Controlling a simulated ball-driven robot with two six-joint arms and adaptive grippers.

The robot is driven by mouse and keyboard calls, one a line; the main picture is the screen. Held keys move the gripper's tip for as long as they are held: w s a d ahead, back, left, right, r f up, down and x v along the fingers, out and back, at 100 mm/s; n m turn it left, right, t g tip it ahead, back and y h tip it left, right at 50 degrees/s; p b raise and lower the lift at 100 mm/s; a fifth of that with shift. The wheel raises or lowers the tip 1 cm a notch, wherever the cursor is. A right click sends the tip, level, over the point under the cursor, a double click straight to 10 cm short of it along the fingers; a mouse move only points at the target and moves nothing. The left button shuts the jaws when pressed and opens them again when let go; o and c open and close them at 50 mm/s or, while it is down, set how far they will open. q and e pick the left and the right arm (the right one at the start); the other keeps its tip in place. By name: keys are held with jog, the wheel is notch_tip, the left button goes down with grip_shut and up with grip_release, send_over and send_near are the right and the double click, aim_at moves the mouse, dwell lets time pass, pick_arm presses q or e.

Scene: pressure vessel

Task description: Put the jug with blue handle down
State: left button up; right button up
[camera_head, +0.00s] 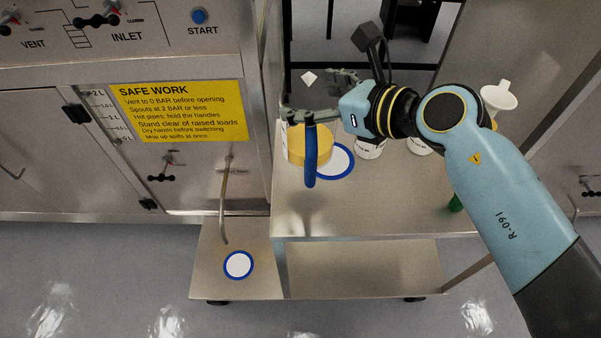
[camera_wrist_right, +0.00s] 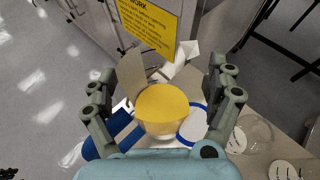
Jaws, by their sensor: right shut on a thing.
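The jug with blue handle (camera_head: 311,155) is at the left end of the steel table (camera_head: 385,205), with yellow contents or a yellow top. My right gripper (camera_head: 308,112) is shut on it from above and behind; the handle points toward the front. In the right wrist view the jug's yellow top (camera_wrist_right: 162,105) lies between my two fingers (camera_wrist_right: 165,100), with the blue handle (camera_wrist_right: 115,135) to the left. A white disc with a blue ring (camera_head: 335,160) lies on the table, partly hidden by the jug. I cannot tell whether the jug touches the table. My left gripper is not in view.
A lower shelf (camera_head: 212,280) at the front left bears another blue-ringed disc (camera_head: 238,265), below a bent pipe (camera_head: 226,200). White-labelled vessels (camera_head: 370,150) stand behind my right arm. A white funnel (camera_head: 498,97) is at the right. The table's front middle is clear.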

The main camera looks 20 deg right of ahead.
notch_tip(320, 180, down, 5)
jog(key=shift+r+b, duration=0.1)
jog(key=shift+b, duration=0.35)
jog(key=shift+w+a+f, duration=0.1)
jog(key=shift+f, duration=0.3)
jog(key=shift+f+b, duration=0.6)
jog(key=shift+f, duration=1.3)
jog(key=shift+f, duration=0.2)
jog(key=o, duration=1.4)
jog(key=shift+r, duration=0.15)
